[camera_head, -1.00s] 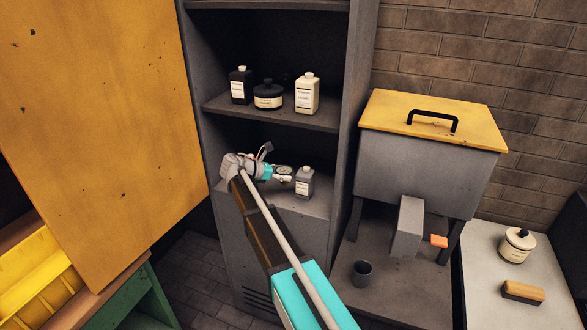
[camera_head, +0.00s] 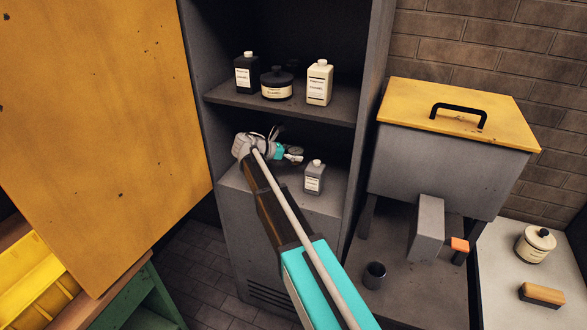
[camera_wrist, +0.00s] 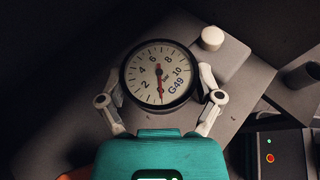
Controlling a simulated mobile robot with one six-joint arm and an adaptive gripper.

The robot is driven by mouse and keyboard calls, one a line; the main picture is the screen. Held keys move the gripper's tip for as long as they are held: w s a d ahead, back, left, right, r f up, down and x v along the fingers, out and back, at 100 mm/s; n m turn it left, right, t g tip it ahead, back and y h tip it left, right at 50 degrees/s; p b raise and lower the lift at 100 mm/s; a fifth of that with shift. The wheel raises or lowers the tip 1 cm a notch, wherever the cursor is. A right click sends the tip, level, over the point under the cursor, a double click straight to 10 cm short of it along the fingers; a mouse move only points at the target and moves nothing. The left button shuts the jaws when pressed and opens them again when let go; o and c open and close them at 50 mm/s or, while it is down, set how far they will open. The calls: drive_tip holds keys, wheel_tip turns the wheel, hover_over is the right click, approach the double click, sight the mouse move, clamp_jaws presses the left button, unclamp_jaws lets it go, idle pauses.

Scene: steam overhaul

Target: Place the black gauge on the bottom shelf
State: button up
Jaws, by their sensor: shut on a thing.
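The black gauge (camera_wrist: 143,72) has a black rim and a white dial with a red needle and the mark G49. My gripper (camera_wrist: 161,88) is shut on it, one finger on each side, with the dial facing the wrist camera. In the head view my gripper (camera_head: 296,155) is inside the lower compartment of the grey cabinet, at the bottom shelf (camera_head: 285,192). The gauge shows there only as a small, dark disc (camera_head: 296,150). I cannot tell whether it touches the shelf.
A grey bottle (camera_head: 313,183) with a white cap stands on the bottom shelf, close right of my gripper. The upper shelf (camera_head: 290,107) holds a black bottle (camera_head: 247,77), a round jar (camera_head: 277,90) and a cream bottle (camera_head: 319,88). A yellow door (camera_head: 100,120) stands at left.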

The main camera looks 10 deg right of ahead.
drive_tip(key=shift+d, duration=0.25)
drive_tip(key=shift+s+a+r+n+t+p, duration=0.35)
drive_tip(key=shift+s+n+t, duration=0.1)
drive_tip(key=shift+n+t, duration=0.35)
drive_tip(key=shift+s+a+r+n+t+y, duration=0.2)
drive_tip(key=shift+a+n+t+y, duration=0.45)
drive_tip(key=shift+t, duration=0.25)
drive_tip(key=shift+a+r+n+t+p, duration=0.15)
drive_tip(key=shift+a+n+t+p, duration=0.2)
drive_tip(key=shift+n+t, duration=0.3)
drive_tip(key=shift+w, duration=0.1)
drive_tip(key=b, duration=0.7)
hover_over(290, 185)
wheel_tip(290, 185, down, 6)
drive_tip(key=shift+a+f, duration=0.15)
drive_tip(key=shift+f, duration=0.05)
drive_tip(key=shift+f+b, duration=1.6)
drive_tip(key=shift+f, duration=0.3)
